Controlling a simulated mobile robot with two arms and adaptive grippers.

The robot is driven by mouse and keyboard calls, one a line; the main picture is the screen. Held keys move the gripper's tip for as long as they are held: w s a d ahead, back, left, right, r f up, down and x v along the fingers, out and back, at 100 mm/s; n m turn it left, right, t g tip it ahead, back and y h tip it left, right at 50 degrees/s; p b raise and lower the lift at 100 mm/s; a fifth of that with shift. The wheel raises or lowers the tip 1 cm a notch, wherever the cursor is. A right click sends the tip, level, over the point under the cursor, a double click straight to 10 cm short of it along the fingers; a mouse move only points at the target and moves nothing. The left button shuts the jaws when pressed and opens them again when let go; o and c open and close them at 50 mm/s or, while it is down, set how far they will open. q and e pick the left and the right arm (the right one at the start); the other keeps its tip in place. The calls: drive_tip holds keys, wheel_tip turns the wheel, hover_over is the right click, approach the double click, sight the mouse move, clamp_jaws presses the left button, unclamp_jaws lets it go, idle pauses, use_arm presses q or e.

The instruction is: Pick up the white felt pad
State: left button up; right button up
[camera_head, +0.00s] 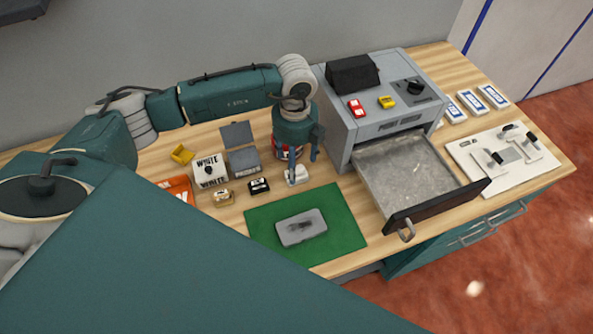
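A small white block-like piece (299,176), which looks like the white felt pad, lies on the wooden worktop just behind the green mat. My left gripper (303,170) points down right over it, with its fingers spread apart. One finger passes in front of the white piece and hides part of it. I cannot tell whether the finger touches it. My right gripper is not in view.
The green mat (258,233) bears a grey case (302,228). An open drawer (440,205) juts out from the grey cabinet (340,118) at right. A black item (259,186), a tan item (223,198) and a WHITE-labelled box (209,171) stand left of the gripper.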

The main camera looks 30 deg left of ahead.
sight(297, 168)
use_arm(q)
wheel_tip(297, 168, down, 4)
drive_tip(key=shift+d+r+p, duration=0.15)
drive_tip(key=shift+r+p, duration=0.05)
drive_tip(key=shift+p, duration=0.45)
drive_tip(key=shift+f, duration=0.25)
drive_tip(key=shift+w, duration=0.1)
drive_tip(key=shift+c, duration=0.8)
drive_tip(key=c, duration=1.2)
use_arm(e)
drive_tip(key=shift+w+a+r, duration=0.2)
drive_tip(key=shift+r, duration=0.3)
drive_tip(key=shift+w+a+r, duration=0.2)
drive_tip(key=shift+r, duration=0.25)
